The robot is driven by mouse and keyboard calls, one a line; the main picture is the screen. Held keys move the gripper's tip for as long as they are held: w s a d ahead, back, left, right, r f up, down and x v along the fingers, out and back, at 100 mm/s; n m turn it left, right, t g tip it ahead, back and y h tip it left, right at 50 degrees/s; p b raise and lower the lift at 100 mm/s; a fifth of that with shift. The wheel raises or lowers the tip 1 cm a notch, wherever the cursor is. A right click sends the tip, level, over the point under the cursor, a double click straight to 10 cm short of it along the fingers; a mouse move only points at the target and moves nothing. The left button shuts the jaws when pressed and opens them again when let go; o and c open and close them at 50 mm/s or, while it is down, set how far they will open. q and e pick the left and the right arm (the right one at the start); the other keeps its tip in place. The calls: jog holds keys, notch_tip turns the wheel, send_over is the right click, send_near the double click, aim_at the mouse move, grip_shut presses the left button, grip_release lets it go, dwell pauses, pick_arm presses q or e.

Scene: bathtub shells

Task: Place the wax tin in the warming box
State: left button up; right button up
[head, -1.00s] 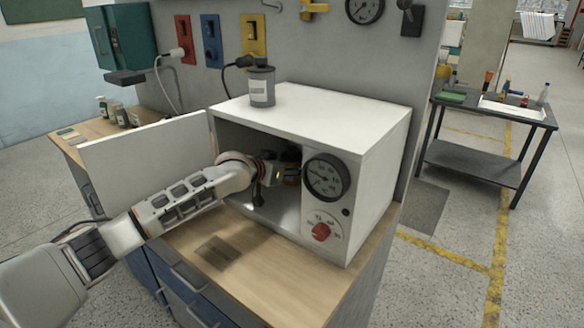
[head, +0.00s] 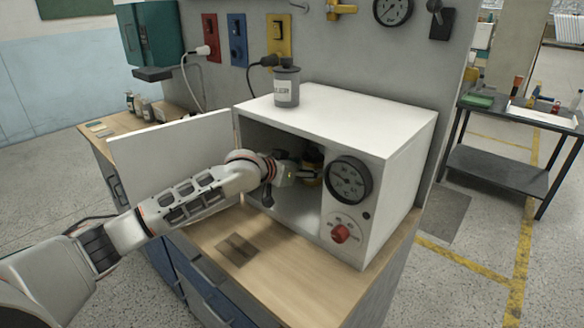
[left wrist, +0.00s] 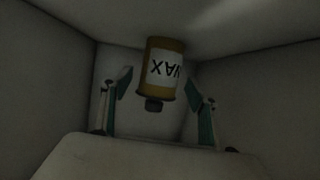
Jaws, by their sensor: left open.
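The wax tin (head: 314,161) is a brown-yellow tin inside the open warming box (head: 397,158), partly hidden behind the dial panel and my gripper. In the left wrist view the tin (left wrist: 164,68) shows a white label with WAX upside down and a dark cap. My left gripper (head: 304,174) reaches through the box opening beside the tin. In the left wrist view the left gripper (left wrist: 159,78) has its fingers spread, one to each side of the tin, with gaps visible. My right gripper is not in view.
The box door (head: 172,152) stands open to the left, behind my forearm. A grey labelled can (head: 286,87) stands on the box top. A dark side table (head: 497,170) stands at right.

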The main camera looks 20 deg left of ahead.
pick_arm(q)
jog(key=v, duration=0.8)
jog(key=shift+s+r, duration=0.1)
